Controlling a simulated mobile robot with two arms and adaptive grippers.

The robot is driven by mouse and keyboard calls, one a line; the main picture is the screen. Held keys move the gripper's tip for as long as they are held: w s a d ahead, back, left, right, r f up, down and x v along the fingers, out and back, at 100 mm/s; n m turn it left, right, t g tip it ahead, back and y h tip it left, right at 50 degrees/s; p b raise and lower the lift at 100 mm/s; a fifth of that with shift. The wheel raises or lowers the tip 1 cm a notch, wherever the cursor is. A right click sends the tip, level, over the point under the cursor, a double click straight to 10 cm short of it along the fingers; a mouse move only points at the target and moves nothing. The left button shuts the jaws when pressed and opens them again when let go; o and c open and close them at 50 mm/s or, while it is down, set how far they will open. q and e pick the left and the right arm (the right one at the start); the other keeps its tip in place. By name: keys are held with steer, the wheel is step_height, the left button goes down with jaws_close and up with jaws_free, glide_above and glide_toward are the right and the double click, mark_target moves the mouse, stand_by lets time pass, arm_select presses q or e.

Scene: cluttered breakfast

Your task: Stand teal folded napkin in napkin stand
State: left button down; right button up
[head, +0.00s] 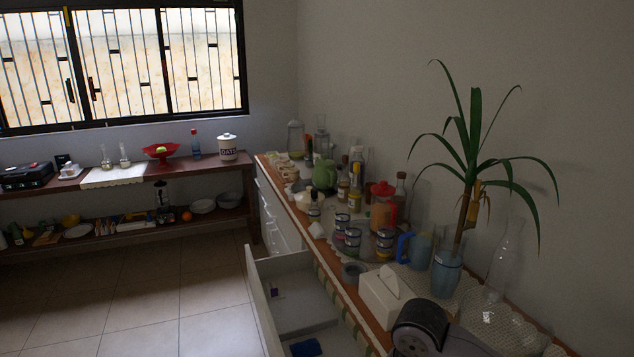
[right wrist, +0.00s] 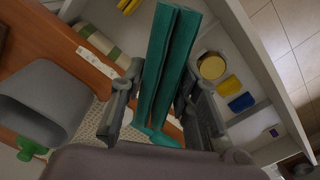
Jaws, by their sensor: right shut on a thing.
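The teal folded napkin (right wrist: 172,48) shows in the right wrist view as a tall, narrow, folded piece. My right gripper (right wrist: 163,88) is shut on it, with a grey finger on each side. The napkin extends past the fingertips to the top of that view. The head view does not show the napkin or the right gripper's fingers. My left gripper is in neither view. I cannot pick out a napkin stand for certain in either view.
An open drawer (head: 300,290) juts from the crowded counter; a blue item (head: 306,347) lies inside. A white tissue box (head: 385,295), blue jug (head: 414,248), potted plant (head: 447,270) and glass vase (head: 500,270) crowd the near counter. A grey object (right wrist: 42,98) stands left of the gripper.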

steer(key=s+d+r+n, duration=0.4)
steer(key=s+r+n, duration=0.3)
steer(key=shift+s+n, duration=0.15)
steer(key=shift+n, duration=0.15)
